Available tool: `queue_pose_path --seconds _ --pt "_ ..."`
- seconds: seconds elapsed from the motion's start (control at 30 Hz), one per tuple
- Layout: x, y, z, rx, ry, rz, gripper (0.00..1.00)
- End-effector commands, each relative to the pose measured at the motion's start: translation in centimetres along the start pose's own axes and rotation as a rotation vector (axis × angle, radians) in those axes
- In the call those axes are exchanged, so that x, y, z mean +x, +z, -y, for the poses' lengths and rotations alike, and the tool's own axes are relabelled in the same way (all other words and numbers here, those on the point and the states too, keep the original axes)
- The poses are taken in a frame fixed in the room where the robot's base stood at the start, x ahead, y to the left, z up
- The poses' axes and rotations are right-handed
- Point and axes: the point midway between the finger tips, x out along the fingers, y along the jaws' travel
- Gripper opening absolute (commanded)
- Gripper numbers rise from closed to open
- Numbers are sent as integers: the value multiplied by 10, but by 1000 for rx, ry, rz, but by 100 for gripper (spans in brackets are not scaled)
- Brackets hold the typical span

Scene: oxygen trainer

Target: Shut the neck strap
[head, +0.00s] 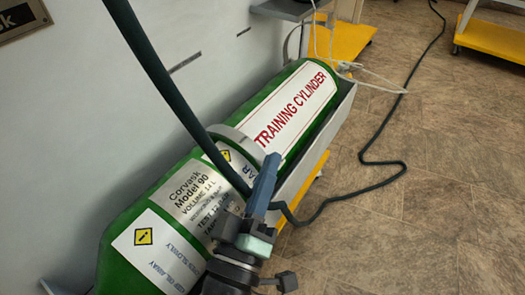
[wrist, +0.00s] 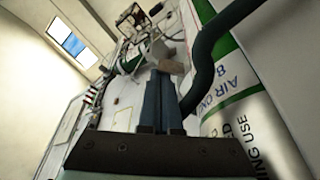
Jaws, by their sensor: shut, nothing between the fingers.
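A green training cylinder (head: 297,107) with white labels lies along the wall in a grey cradle. A light grey band (head: 232,139) crosses it near the middle. I cannot tell whether this is the neck strap, nor whether it is fastened. My gripper (head: 270,160) has its blue-grey fingers closed and empty, and in the head view it overlaps the cylinder's near side by the band's right end. In the wrist view the closed fingers (wrist: 162,78) point at a pale grey-brown piece (wrist: 168,56); contact is unclear. The cylinder (wrist: 257,128) stands at right there.
A dark hose (head: 165,80) passes in front of the cylinder and close to my gripper; it also shows in the wrist view (wrist: 206,62). A dark cable (head: 385,150) runs over the brown floor. Yellow-topped platforms (head: 347,42) stand at the back. Floor at right is mostly clear.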

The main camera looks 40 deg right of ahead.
Motion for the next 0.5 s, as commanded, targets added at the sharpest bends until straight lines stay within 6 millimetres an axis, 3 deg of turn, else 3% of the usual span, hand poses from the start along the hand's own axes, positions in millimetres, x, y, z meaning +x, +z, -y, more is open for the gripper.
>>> queue_pose_path --seconds 0.2,0.5 --pt "-4 12 9 -3 0 1 0" --pt "-5 14 11 -3 -1 1 0"
